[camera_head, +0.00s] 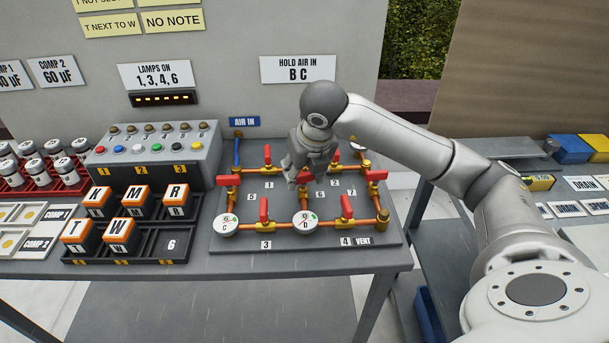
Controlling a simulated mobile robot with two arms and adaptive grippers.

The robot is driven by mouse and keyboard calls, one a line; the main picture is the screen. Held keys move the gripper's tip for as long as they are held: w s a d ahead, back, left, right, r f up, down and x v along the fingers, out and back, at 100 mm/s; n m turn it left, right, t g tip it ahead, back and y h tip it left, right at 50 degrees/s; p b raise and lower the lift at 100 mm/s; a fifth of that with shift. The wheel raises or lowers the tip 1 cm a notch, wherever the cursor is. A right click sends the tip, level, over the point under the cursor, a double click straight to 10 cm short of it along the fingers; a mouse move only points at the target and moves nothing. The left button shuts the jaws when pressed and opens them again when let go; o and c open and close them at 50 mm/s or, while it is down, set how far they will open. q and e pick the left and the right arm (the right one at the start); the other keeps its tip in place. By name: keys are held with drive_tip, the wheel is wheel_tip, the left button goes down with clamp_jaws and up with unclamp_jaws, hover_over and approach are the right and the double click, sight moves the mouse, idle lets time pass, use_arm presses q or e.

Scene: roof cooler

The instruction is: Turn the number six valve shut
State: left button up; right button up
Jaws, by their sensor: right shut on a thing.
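The pipe board (225,243) lies on the table, with copper pipes and several red-handled valves. My right gripper (305,178) points down over the middle pipe, shut on the handle of the number six valve. The gripper hides most of that handle, so its angle cannot be told. My left gripper is not in view.
Two round gauges (225,225) (305,223) sit at the board's front. A button box (160,152) and a black tray of orange-topped blocks (130,243) stand to the left. A wall sign (297,69) reads "HOLD AIR IN B C". My right arm spans the right side.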

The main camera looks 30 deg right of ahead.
drive_tip(key=shift+m+h, duration=0.3)
drive_tip(key=shift+m, duration=0.7)
drive_tip(key=shift+b, duration=0.3)
drive_tip(key=o, duration=1)
drive_tip(key=v, duration=1.2)
drive_tip(key=shift+w+a, duration=0.1)
drive_tip(key=shift+w, duration=0.1)
